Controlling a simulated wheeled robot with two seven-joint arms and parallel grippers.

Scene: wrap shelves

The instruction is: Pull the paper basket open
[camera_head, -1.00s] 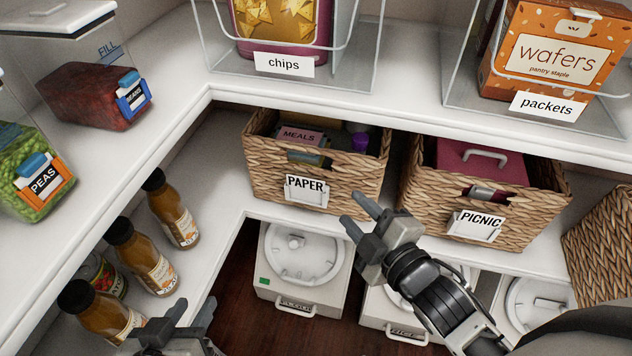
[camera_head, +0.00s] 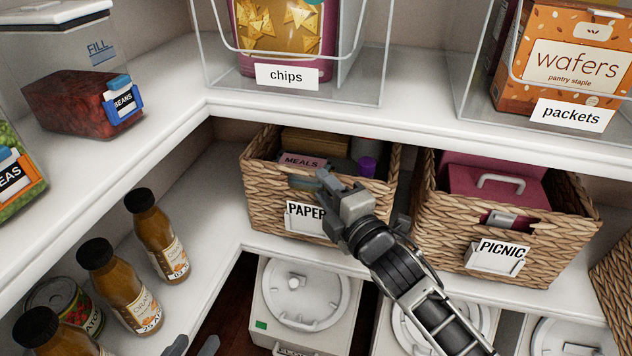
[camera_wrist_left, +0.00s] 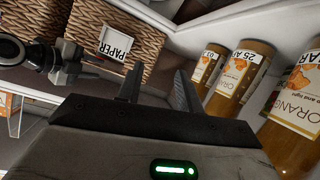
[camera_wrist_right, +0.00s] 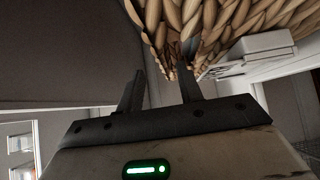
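The paper basket (camera_head: 265,195) is a woven wicker basket with a white PAPER label (camera_head: 305,218) and a metal-edged handle opening. It stands on the middle shelf. My right gripper (camera_head: 325,182) is at its front, by the handle opening, covering part of the label. In the right wrist view its fingers (camera_wrist_right: 160,85) are apart, with the wicker (camera_wrist_right: 225,25) close by the right finger. Whether a finger is inside the opening is unclear. My left gripper (camera_head: 193,346) is low at the bottom edge, away from the basket; its fingers (camera_wrist_left: 158,85) are apart and empty.
The picnic basket (camera_head: 500,215) stands just right of the paper basket. Orange bottles (camera_head: 155,235) and a can (camera_head: 65,300) stand on the left shelf. White lidded bins (camera_head: 300,300) are below. The upper shelf holds a chips bin (camera_head: 285,75) and wafers (camera_head: 560,65).

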